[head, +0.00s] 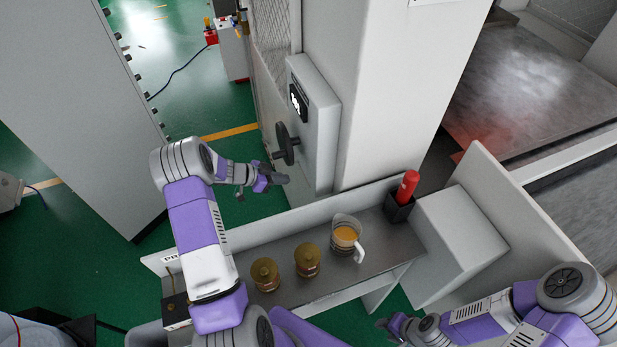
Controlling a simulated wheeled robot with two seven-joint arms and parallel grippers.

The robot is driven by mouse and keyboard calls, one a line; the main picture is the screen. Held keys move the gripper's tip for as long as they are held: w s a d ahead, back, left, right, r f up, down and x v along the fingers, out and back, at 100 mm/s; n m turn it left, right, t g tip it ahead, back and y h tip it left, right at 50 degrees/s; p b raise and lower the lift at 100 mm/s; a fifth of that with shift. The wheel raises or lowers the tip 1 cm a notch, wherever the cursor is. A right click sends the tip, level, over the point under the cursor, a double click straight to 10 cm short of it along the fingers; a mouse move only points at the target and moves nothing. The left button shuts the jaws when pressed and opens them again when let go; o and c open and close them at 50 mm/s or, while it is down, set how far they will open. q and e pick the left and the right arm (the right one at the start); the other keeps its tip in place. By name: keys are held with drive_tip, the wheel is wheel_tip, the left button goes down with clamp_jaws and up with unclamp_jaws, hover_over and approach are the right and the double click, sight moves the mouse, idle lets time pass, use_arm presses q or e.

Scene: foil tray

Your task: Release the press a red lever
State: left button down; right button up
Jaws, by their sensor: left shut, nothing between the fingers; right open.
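A red lever-like handle (408,186) stands nearly upright in a black box-shaped base (398,210) at the right end of the grey shelf. My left gripper (277,180) is shut and empty. It is to the left of the red handle and well apart from it, just below a black round knob (283,145) on a grey panel box (318,125). I cannot tell whether it touches the knob. My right gripper (384,325) is open and empty at the bottom of the view, below the shelf's front edge and partly hidden by its own wrist.
The shelf (335,271) holds two brown-gold jars (265,274) (307,260) and a clear jug (346,234) with orange liquid. A white block (460,245) stands right of the shelf. A large white column (395,90) rises behind. Green floor is open at the left.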

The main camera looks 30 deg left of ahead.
use_arm(q)
drive_tip(key=x, duration=1)
drive_tip(key=shift+p, duration=0.3)
use_arm(e)
drive_tip(key=shift+r, duration=0.3)
use_arm(q)
drive_tip(key=shift+w+a, duration=0.1)
use_arm(e)
drive_tip(key=shift+s+f, duration=0.1)
